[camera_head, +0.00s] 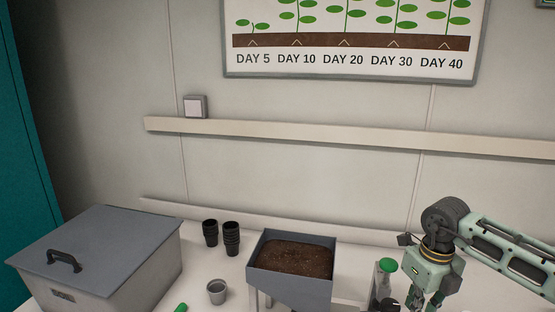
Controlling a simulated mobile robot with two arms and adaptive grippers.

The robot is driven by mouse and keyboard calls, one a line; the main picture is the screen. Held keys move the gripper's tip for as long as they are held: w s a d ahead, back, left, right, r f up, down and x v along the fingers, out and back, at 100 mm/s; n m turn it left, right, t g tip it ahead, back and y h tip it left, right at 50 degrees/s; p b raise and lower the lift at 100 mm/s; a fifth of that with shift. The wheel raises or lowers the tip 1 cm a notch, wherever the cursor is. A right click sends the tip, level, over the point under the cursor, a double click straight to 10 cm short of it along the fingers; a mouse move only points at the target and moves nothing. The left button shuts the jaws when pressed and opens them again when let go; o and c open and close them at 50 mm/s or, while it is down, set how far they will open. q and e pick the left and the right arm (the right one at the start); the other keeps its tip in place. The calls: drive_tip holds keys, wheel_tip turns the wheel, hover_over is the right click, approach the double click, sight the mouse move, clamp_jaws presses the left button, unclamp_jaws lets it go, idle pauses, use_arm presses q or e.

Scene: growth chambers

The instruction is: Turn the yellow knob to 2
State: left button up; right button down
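No yellow knob can be made out in this view. My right gripper (428,298) hangs downward at the lower right, over the right end of the bench. Its fingers run to the bottom edge of the picture, so I cannot tell how far apart the tips are or whether anything is between them. A small dark round part (391,304) shows just left of the fingers, partly cut off by the bottom edge; I cannot tell what it is. My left gripper is not in view.
On the white bench stand a grey lidded box (110,245), stacked black pots (231,238), a small grey pot (217,292) and a soil-filled hopper (290,288). A green-capped container (387,266) is close left of my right gripper. A wall rail (330,137) runs behind.

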drive_tip(key=shift+s+d+f, duration=0.2)
drive_tip(key=shift+f, duration=0.35)
drive_tip(key=shift+w+d, duration=0.1)
drive_tip(key=shift+d, duration=0.2)
drive_tip(key=shift+w+d+f, duration=0.1)
drive_tip(key=shift+w+d, duration=0.15)
drive_tip(key=shift+d, duration=0.4)
drive_tip(key=shift+d+r, duration=0.15)
drive_tip(key=shift+r, duration=0.1)
drive_tip(key=shift+w+r, duration=0.1)
drive_tip(key=shift+w, duration=0.25)
wheel_tip(320, 180, up, 6)
drive_tip(key=p, duration=0.3)
drive_tip(key=shift+p, duration=0.3)
drive_tip(key=shift+w, duration=0.15)
